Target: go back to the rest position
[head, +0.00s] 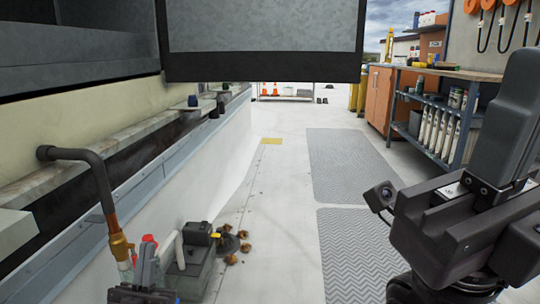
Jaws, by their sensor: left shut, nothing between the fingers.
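My left gripper (147,272) shows low at the left edge of the working area, near the bottom of the head view. It is shut and empty. It is in front of a pipe with a brass fitting and beside a dark grey machine; whether it touches either cannot be told. My right arm fills the right side of the view as a large black and grey shape with a small camera on its side. The state of the right gripper's fingers cannot be made out.
A dark pipe (78,155) bends down to a brass fitting (121,247). The dark grey machine (190,272) stands beside small brown pieces (230,259). A large grey panel (262,25) hangs above. Grey mats (352,165) lie on the floor. A workbench (455,72) stands at right.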

